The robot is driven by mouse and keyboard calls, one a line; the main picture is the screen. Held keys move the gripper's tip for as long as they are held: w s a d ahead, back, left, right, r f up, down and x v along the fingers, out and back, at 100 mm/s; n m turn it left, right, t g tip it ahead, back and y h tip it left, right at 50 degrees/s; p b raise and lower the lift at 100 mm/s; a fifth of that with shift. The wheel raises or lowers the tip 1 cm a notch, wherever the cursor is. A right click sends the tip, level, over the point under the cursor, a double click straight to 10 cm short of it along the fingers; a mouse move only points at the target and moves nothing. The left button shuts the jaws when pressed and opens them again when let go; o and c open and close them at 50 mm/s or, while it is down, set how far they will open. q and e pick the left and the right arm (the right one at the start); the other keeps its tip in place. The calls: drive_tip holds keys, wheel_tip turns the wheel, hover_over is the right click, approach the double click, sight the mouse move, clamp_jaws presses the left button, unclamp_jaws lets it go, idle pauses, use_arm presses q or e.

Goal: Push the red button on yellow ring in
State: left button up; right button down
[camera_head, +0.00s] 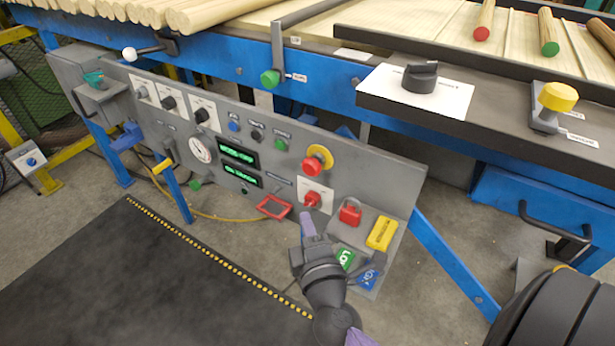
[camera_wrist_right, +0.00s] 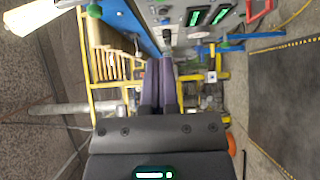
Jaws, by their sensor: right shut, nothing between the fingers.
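The red button (camera_head: 312,167) sits on a yellow ring (camera_head: 325,153) on the right part of the grey control panel (camera_head: 345,165). It shows in the head view; I cannot make it out in the right wrist view. My right gripper (camera_head: 306,214) is below and slightly left of the button in the head view, apart from it in the picture. Its purple fingers are shut and empty; they also show in the right wrist view (camera_wrist_right: 159,62). My left gripper is not in view.
A red rotary switch (camera_head: 312,200) lies just below the button. A red padlock (camera_head: 350,212), a yellow box (camera_head: 382,233) and green (camera_head: 345,259) and blue (camera_head: 367,278) tags are on the shelf at right. A red frame (camera_head: 274,207) sticks out at left. A black mat (camera_head: 130,280) covers the floor.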

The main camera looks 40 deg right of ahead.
sight(312, 171)
drive_tip(key=x, duration=0.3)
drive_tip(key=d+x, duration=0.1)
drive_tip(key=x, duration=0.3)
drive_tip(key=s+d+x, duration=0.1)
drive_tip(key=x, duration=0.2)
drive_tip(key=shift+w+d, duration=0.25)
drive_tip(key=shift+d, duration=0.05)
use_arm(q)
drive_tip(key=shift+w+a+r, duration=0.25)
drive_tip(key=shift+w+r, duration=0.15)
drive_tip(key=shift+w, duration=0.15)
use_arm(e)
drive_tip(key=shift+d, duration=0.1)
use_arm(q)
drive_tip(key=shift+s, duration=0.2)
use_arm(e)
drive_tip(key=shift+w+d, duration=0.15)
drive_tip(key=shift+d, duration=0.3)
drive_tip(key=shift+w+d, duration=0.2)
drive_tip(key=shift+d, duration=0.25)
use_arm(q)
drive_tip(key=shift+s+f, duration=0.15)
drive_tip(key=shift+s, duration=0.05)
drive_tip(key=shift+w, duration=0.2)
